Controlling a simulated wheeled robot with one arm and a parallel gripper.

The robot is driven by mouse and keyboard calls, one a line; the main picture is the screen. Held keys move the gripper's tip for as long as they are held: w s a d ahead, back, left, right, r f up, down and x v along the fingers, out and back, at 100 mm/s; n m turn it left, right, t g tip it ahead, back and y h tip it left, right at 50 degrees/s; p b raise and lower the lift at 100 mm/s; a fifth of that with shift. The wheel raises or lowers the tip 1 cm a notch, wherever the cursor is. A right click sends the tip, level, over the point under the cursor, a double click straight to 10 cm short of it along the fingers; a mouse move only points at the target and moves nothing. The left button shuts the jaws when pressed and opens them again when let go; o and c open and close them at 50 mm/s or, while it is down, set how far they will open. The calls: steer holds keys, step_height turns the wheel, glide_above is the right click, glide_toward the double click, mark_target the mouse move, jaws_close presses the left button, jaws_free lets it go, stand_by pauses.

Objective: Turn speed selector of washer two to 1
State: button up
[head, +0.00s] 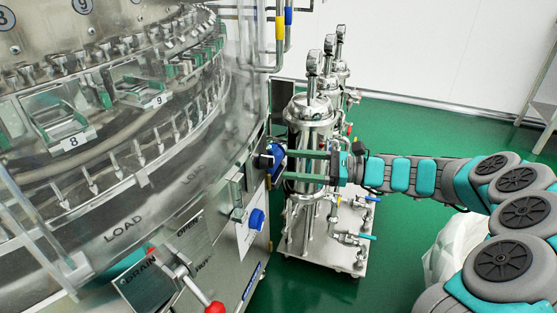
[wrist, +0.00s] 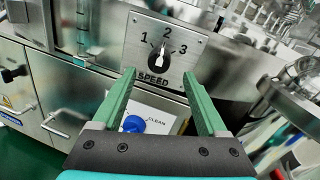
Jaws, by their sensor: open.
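The speed selector (wrist: 160,58) is a dark knob with a white pointer on a metal plate marked SPEED, with 1, 2 and 3 around it. Its pointer is up, towards the 2. My gripper (wrist: 159,73) is open, its two green fingers apart, one to each side of the selector's lower area, with nothing between them. In the head view my gripper (head: 282,166) reaches left to the washer's side, its fingertips by a blue and dark part (head: 276,158). I cannot tell there whether the fingers touch it.
The washer's glass housing (head: 180,180) fills the left. A steel tank cart (head: 310,120) stands behind my gripper. A red-ended lever (head: 214,307) is at the bottom.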

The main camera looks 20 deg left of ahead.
mark_target(267, 163)
steer(key=shift+s+a, duration=0.2)
steer(key=shift+a, duration=1.1)
steer(key=shift+s+a, duration=0.15)
steer(key=shift+a, duration=1.1)
jaws_close()
